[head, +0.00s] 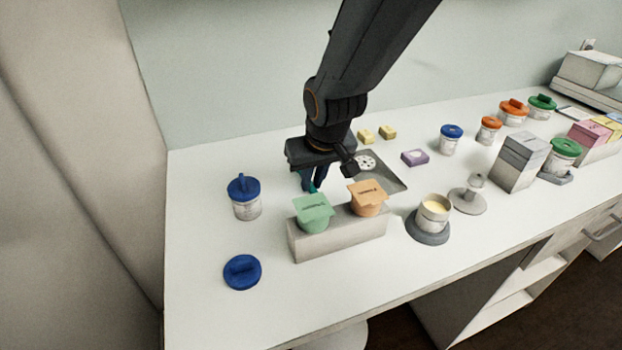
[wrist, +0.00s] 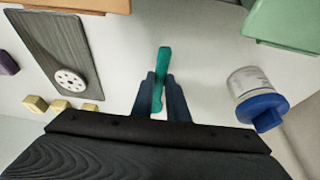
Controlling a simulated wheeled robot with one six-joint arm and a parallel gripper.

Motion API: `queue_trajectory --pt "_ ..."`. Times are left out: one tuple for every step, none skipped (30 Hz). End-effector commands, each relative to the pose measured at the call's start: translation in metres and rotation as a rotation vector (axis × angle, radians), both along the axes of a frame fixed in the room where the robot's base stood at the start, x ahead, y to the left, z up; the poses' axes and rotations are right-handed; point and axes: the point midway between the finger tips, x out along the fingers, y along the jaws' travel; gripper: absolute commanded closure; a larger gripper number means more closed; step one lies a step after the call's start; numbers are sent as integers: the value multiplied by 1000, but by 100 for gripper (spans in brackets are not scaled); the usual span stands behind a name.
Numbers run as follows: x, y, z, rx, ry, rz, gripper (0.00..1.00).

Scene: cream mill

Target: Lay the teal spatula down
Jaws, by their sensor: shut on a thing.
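The teal spatula (wrist: 162,65) is between the two fingers of my gripper (wrist: 164,78) in the wrist view, and its far end sticks out past the fingertips. My gripper is shut on it. The cup and block hide the space below, so I cannot tell whether the spatula touches the counter.
A grey block (head: 340,238) holding a green cup (head: 313,212) and an orange cup (head: 368,197) stands in front. A blue-lidded jar (head: 244,198) is left, a blue lid (head: 242,272) nearer. A grey plate (head: 391,178) lies right. White counter is bare between jar and gripper.

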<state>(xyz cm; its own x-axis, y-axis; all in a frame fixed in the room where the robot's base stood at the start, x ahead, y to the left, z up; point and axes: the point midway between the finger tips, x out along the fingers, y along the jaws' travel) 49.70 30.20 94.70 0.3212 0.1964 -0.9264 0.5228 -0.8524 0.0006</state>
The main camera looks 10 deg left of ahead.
Motion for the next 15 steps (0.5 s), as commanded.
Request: queue_trajectory --pt "0 0 -2 -1 1 0 100" --pt "0 0 -2 -1 1 0 100" --pt "0 0 -3 -1 1 0 100" --pt "0 0 -4 -1 1 0 100" --pt "0 0 -5 -1 1 0 100" --pt "0 0 -6 -1 1 0 100" --pt "0 0 -6 0 0 0 100" --pt "0 0 -6 0 0 0 100" --pt "0 0 -6 0 0 0 100" --pt "0 0 -6 0 0 0 100" --pt "0 0 -6 0 0 0 100" --pt "0 0 -6 0 0 0 100" --pt "0 0 -6 0 0 0 100" --pt "0 0 -6 0 0 0 100" --pt "0 0 -6 0 0 0 79"
